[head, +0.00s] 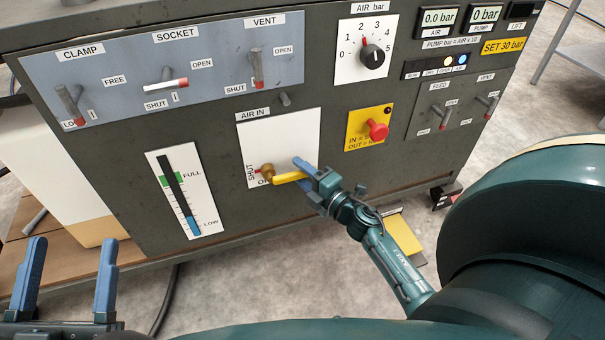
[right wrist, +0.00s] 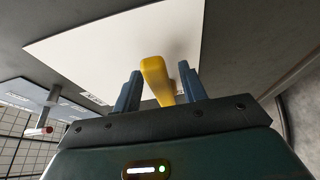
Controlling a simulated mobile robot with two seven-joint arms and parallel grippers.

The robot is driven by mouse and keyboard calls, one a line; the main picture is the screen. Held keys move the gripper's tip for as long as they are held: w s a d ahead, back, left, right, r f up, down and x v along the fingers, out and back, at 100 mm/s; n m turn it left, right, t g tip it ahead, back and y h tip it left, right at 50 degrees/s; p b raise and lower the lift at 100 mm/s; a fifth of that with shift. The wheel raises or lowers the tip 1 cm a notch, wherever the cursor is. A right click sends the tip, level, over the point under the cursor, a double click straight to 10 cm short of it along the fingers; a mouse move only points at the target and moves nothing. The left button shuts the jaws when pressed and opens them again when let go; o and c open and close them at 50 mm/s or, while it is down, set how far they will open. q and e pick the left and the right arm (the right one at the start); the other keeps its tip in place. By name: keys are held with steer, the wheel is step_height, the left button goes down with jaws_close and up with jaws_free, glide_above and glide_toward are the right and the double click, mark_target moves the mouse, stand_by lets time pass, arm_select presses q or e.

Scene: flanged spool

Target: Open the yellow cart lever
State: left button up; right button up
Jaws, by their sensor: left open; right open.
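The yellow cart lever (head: 289,178) is on a white AIR IN panel (head: 262,138). It sticks out to the right from a brass hub (head: 266,171). A SHUT label is left of the hub; a label below it is partly covered. My right gripper (head: 306,169) is at the lever's free end. In the right wrist view the lever (right wrist: 155,75) stands between the two blue fingers of the open right gripper (right wrist: 159,83), with a gap visible on each side. My left gripper (head: 73,262) is open and empty at the lower left, away from the panel.
A red knob (head: 377,130) on a yellow plate is to the right of the AIR IN panel. A level gauge (head: 184,195) is to the left. CLAMP, SOCKET and VENT levers are on the grey-blue plate (head: 210,62) above. Open floor shows below the cart.

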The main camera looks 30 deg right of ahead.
steer(key=shift+c, duration=0.2)
jaws_close()
stand_by(0.3)
